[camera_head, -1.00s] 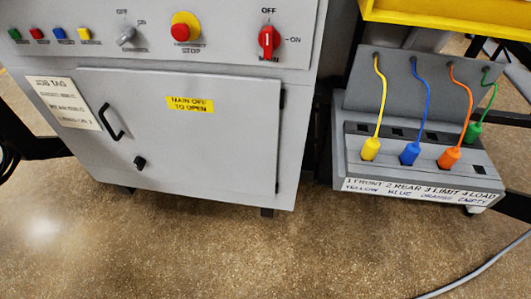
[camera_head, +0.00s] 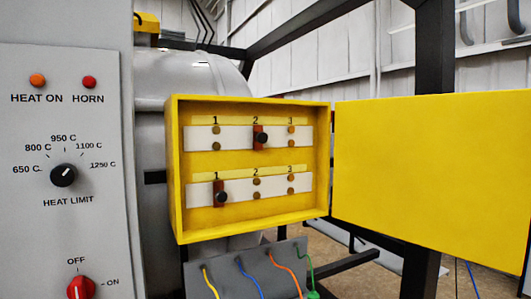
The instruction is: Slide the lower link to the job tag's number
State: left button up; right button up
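An open yellow box (camera_head: 176,222) holds two white link strips, one above the other, each with positions labelled 1, 2 and 3. The lower link (camera_head: 220,194), a reddish-brown bar with a black knob, sits at position 1 of the lower strip (camera_head: 239,191). The upper link (camera_head: 260,137), of the same kind, sits at position 2 of the upper strip (camera_head: 237,137). The job tag is out of the current view. Neither of my grippers shows in the head view.
The box's yellow door (camera_head: 430,175) stands swung open to the right. A grey control panel (camera_head: 65,140) at left carries a heat limit knob (camera_head: 64,174) and a red main switch (camera_head: 81,287) pointing at OFF.

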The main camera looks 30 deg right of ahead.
aim_at(220, 196)
jog(key=z, duration=1.05)
